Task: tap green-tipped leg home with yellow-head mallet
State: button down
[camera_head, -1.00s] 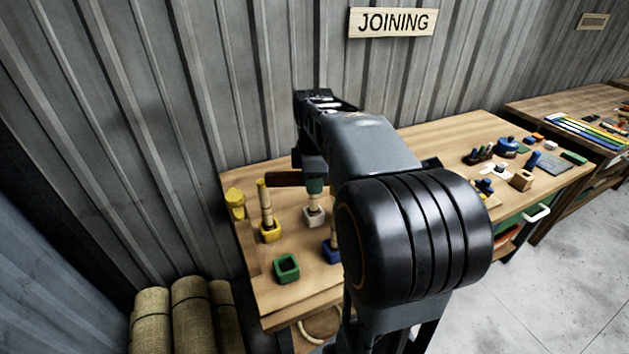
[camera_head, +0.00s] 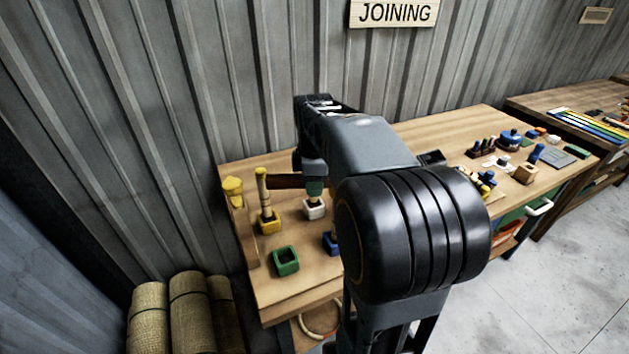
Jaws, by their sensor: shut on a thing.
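My gripper (camera_head: 311,168) is partly hidden by my own arm. It appears shut on a dark brown bar (camera_head: 285,181), which looks like a mallet handle and points left; no yellow head shows on it. A green piece (camera_head: 316,187) is just below the gripper, above a pale leg in a white socket block (camera_head: 315,209). I cannot tell whether the green is the leg's tip or a mallet head, or whether it touches. A yellow mallet-like head (camera_head: 232,187) stands at the table's left edge.
A yellow-topped leg (camera_head: 262,184) stands in a yellow block (camera_head: 268,222), close to the bar's left end. An empty green block (camera_head: 286,261) sits in front. A blue block (camera_head: 330,243) is partly behind my arm. The table (camera_head: 300,287) is clear at its front left.

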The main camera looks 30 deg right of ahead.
jog(key=shift+r, duration=0.15)
notch_tip(320, 180, up, 4)
jog(key=p, duration=0.3)
jog(key=shift+f, duration=0.25)
jog(key=shift+f, duration=0.2)
jog(key=shift+f, duration=0.2)
